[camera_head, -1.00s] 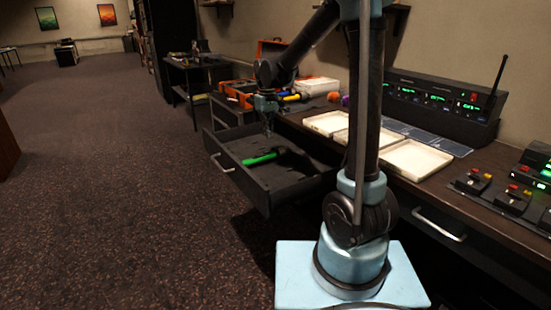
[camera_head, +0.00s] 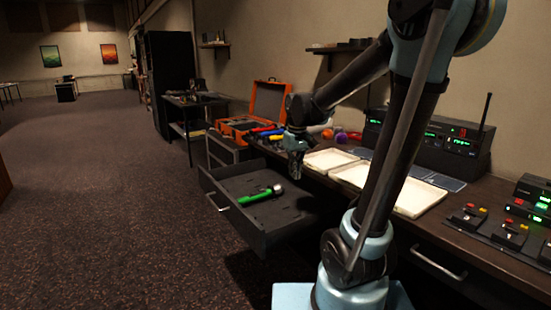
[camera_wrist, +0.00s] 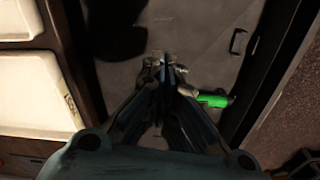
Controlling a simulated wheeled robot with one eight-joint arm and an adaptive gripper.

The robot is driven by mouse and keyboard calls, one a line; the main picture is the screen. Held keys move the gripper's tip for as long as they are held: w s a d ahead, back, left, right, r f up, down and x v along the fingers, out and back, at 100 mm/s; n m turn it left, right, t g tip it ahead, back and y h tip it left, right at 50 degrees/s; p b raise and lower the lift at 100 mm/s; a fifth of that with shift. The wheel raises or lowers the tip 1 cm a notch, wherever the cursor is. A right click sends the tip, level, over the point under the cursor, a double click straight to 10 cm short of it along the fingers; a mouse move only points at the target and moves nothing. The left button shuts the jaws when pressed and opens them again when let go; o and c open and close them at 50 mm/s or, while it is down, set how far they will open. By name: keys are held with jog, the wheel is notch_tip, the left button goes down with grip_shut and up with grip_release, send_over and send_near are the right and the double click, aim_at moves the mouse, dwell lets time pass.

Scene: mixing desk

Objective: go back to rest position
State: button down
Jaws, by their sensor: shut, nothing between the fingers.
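My gripper (camera_head: 296,165) hangs in the head view above the desk-side edge of an open drawer, pointing down. In the wrist view its fingers (camera_wrist: 166,66) are together with nothing between them. A green flashlight-like tool (camera_head: 260,195) lies inside the open drawer (camera_head: 262,222). In the wrist view the green tool (camera_wrist: 214,101) shows to the right of the fingers, partly hidden behind them. My arm rises from its pale blue base at the lower right of the head view.
White trays (camera_head: 412,197) lie on the desk beside the drawer. Behind my gripper stands an open orange case (camera_head: 268,100) with several tools near it. A black console with green displays (camera_head: 455,145) stands at the back of the desk. The carpet (camera_head: 110,220) on the left is clear.

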jog(key=s+d+f+m, duration=0.1)
jog(key=s+d+f, duration=0.2)
jog(key=s, duration=0.4)
jog(key=s+d+f+m+t, duration=0.1)
jog(key=s+d+f+m, duration=0.1)
jog(key=s+d, duration=0.3)
jog(key=s+d+f+m, duration=0.1)
jog(key=s+d+f, duration=0.3)
jog(key=s, duration=0.5)
jog(key=shift+f, duration=0.1)
jog(key=shift+w+f, duration=0.2)
jog(key=shift+w, duration=0.25)
